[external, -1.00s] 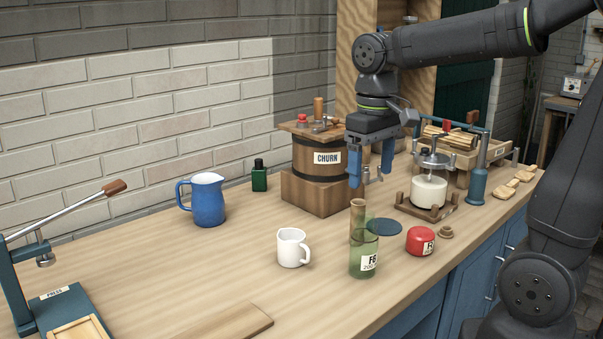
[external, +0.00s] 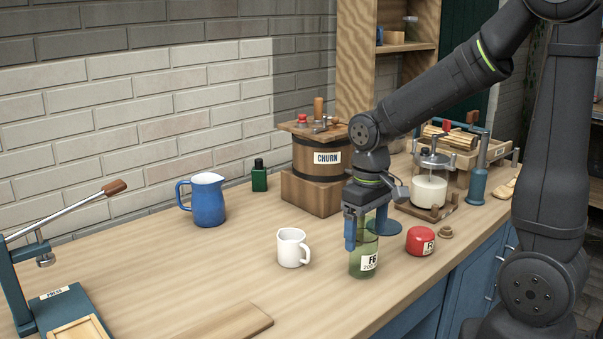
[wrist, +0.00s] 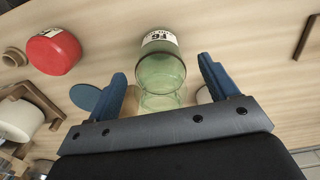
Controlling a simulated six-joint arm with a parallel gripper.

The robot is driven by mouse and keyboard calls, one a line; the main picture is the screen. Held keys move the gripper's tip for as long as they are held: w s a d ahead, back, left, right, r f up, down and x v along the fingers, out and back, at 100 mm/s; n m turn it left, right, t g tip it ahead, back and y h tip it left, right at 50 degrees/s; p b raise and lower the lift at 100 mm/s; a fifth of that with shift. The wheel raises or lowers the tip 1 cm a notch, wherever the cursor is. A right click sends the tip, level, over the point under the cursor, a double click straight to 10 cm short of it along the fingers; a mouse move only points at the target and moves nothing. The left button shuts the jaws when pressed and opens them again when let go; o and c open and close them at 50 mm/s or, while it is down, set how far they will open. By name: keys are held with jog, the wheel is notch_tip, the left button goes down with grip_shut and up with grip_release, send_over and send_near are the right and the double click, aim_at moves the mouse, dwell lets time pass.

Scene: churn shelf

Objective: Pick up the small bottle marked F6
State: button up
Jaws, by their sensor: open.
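The small green glass bottle marked F6 (external: 364,262) stands upright on the wooden bench near its front edge. Its white label faces the external camera. My gripper (external: 366,240) points down at the bottle's upper part, with its blue fingers apart. In the wrist view the bottle (wrist: 161,72) lies between and ahead of the two open fingers (wrist: 163,72), with a visible gap on each side. Neither finger clearly touches it. The bottle's top is partly hidden by my gripper in the external view.
A red F-marked pot (external: 420,241) and a blue disc (external: 388,228) sit close right of the bottle. A white mug (external: 291,248) stands to its left. The churn (external: 318,158) and a blue jug (external: 207,200) are farther back. The bench between mug and press is mostly clear.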

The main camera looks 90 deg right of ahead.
jog(key=shift+f, duration=0.3)
jog(key=c, duration=1.2)
jog(key=shift+o, duration=0.2)
jog(key=shift+r, duration=0.1)
